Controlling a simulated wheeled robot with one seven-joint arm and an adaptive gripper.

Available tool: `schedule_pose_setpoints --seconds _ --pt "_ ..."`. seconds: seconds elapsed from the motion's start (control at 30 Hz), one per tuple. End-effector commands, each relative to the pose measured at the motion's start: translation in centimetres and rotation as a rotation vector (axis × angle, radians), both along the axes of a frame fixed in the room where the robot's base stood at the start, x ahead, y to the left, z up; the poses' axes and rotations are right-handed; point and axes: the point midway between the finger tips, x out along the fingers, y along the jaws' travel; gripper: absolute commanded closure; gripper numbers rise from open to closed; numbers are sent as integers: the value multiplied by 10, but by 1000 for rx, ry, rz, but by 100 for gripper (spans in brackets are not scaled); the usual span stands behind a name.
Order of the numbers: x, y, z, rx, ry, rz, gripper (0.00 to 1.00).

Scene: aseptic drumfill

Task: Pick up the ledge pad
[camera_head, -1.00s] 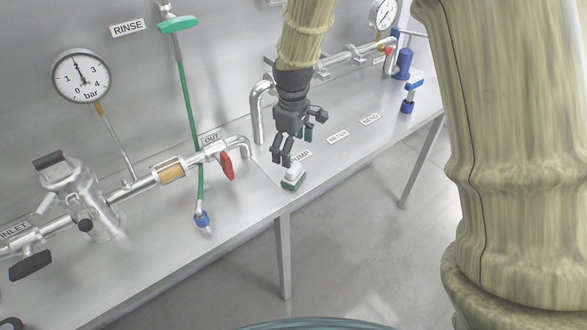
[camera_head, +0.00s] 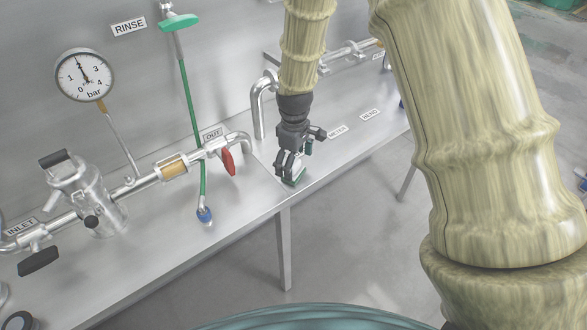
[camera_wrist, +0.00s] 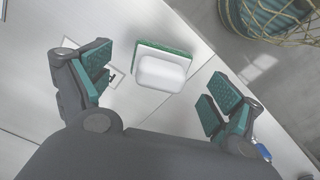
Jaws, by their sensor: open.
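The ledge pad (camera_wrist: 161,72) is a white block with a green underside, lying on the steel ledge. In the wrist view it sits ahead of and between the open fingers of my gripper (camera_wrist: 160,95), apart from both of them. In the head view my gripper (camera_head: 290,168) is low over the ledge and hides most of the pad; only a bit of the pad's green edge (camera_head: 295,183) shows beneath the fingers.
The steel ledge (camera_head: 245,205) ends in a front edge close to the pad. To the left are a pipe with a red-handled valve (camera_head: 228,160), a green hose (camera_head: 190,105) with a blue end (camera_head: 205,214), and a gauge (camera_head: 84,76). A bent steel pipe (camera_head: 257,105) stands behind my gripper.

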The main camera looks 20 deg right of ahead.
Motion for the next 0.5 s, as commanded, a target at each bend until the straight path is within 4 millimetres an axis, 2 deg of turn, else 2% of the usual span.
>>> schedule_pose_setpoints --seconds 0.23,0.5 --pt "-1 1 -22 -1 1 0 8" --pt "-1 1 -29 -1 -1 1 8"
